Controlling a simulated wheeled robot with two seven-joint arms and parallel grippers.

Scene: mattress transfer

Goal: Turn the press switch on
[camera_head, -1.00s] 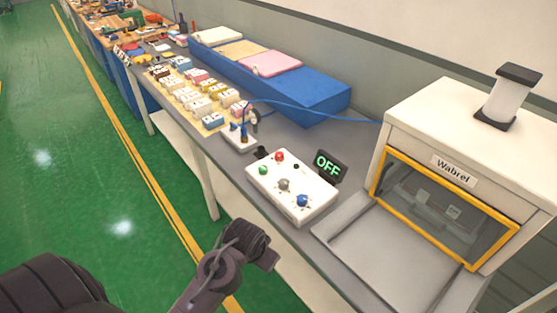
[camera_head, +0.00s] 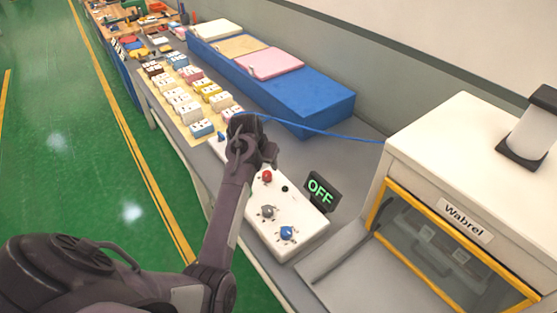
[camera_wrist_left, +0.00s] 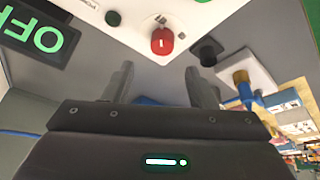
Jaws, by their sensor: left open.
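The white control box (camera_head: 290,222) stands on the grey bench with a red button (camera_head: 267,176), a small black button (camera_head: 285,189), a grey knob (camera_head: 267,212) and a blue knob (camera_head: 287,233). A black display (camera_head: 321,192) beside it reads OFF in green letters. My left gripper (camera_head: 262,158) is above the box's far end, near the red button, and hides the green button. In the left wrist view the fingers (camera_wrist_left: 163,82) are apart and empty, with the red button (camera_wrist_left: 162,42) ahead between them, not visibly touched. My right gripper is not in view.
A blue foam block (camera_head: 310,105) with coloured mattresses and a tray of small blocks (camera_head: 185,95) lie beyond the gripper. A blue cable (camera_head: 330,133) crosses behind it.

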